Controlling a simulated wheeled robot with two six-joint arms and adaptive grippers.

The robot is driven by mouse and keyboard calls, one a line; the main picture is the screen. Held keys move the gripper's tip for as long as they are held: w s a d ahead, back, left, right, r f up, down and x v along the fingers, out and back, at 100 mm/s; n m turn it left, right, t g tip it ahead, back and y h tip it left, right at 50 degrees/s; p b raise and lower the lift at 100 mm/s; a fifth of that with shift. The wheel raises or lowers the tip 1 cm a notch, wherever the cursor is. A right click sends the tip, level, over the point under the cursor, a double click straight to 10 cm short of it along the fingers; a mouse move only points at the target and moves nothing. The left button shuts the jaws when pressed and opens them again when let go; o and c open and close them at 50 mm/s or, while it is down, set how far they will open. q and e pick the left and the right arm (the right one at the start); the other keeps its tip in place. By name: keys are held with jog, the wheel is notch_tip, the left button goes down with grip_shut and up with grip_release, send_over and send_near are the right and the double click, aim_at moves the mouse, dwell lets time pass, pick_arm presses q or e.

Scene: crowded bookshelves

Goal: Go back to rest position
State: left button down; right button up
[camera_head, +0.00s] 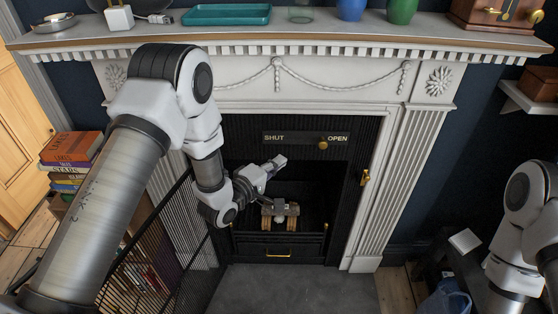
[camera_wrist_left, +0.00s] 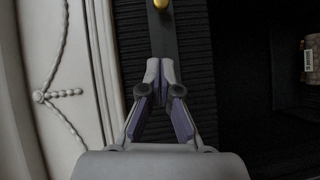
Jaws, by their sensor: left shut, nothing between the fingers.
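My left arm comes in from the left over the fireplace. Its left gripper (camera_head: 280,161) is in front of the dark firebox opening, below the SHUT/OPEN plate (camera_head: 303,138) and apart from it. In the left wrist view the fingers (camera_wrist_left: 161,68) are shut together with nothing between them. The brass knob (camera_head: 323,145) on the plate sits nearer the OPEN end; it also shows at the top edge of the left wrist view (camera_wrist_left: 160,4), beyond the fingertips. My right arm shows at the right edge; its gripper is out of view.
The white mantelpiece (camera_head: 430,38) holds a teal tray (camera_head: 227,14), vases and a wooden box (camera_head: 497,14). A black mesh fire screen (camera_head: 150,262) stands left, near stacked books (camera_head: 70,160). Logs (camera_head: 279,217) lie in the grate. The hearth (camera_head: 290,290) is clear.

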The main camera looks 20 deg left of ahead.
pick_arm(q)
jog(key=shift+a, duration=0.1)
jog(key=s+a+f+m+g+y+p, duration=0.3)
jog(key=s+f+g, duration=0.5)
jog(key=s+f, duration=1.05)
jog(key=s+a+f+m+g+y, duration=0.1)
jog(key=s+m+g, duration=0.2)
jog(key=s, duration=0.6)
jog(key=s+a+f+m+g+y, duration=0.1)
jog(key=s+m+g, duration=0.3)
jog(key=s, duration=0.6)
jog(key=shift+a+m+g+y+b, duration=0.4)
jog(key=shift+a+m, duration=0.3)
jog(key=shift+m, duration=0.4)
jog(key=shift+s, duration=0.2)
